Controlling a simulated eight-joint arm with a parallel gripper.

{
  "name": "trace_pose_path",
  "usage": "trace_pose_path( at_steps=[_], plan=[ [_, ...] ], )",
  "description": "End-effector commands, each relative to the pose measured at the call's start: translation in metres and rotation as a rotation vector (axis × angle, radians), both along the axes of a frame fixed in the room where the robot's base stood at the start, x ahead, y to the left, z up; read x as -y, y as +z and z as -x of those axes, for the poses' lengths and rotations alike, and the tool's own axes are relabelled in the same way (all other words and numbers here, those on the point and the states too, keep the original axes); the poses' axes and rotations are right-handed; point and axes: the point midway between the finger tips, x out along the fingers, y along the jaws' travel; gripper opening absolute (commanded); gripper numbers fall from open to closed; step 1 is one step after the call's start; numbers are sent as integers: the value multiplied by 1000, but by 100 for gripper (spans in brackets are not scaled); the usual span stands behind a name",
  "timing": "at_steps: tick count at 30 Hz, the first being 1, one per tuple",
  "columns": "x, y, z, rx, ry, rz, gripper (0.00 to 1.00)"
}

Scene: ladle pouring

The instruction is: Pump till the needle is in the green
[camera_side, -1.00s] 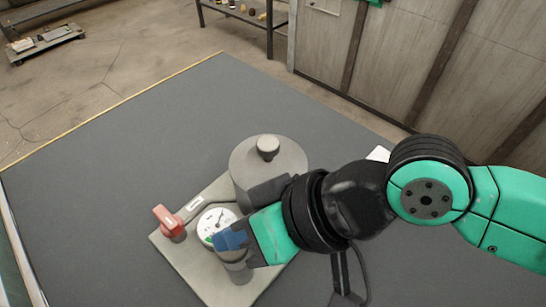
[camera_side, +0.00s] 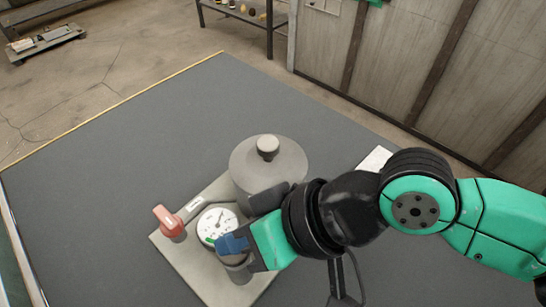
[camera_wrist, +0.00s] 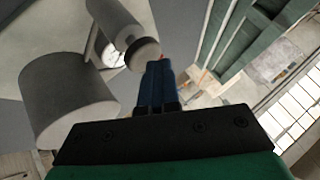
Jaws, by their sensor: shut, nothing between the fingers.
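The gauge (camera_side: 217,225) has a white round dial with a dark needle and a small green band at its lower left. The needle seems to point up and slightly right, away from the green. In front of the gauge stands a short grey pump cylinder (camera_side: 236,270). My gripper (camera_side: 233,243) is shut and empty, its blue fingertips over the cylinder's top; contact is unclear. In the wrist view the shut fingers (camera_wrist: 157,84) are beside the end of the pump cylinder (camera_wrist: 130,35), and the gauge shows only as a sliver (camera_wrist: 98,45).
A wide grey tank (camera_side: 268,160) with a knob on top stands behind the gauge on the grey base plate (camera_side: 190,262). A red handle (camera_side: 168,222) is at the plate's left, beside a small white label (camera_side: 194,203). A white card (camera_side: 374,159) lies behind my arm. The mat's left side is clear.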

Motion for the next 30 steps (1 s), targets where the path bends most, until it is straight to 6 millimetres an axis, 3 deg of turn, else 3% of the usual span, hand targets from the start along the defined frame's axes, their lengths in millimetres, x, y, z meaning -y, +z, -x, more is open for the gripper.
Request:
trace_pose_path(
  at_steps=[20, 30],
  plan=[
    [0, -5, 0, 0, 0, 1, 0],
    [0, 11, 0, 0, 0, 1, 0]
  ],
)
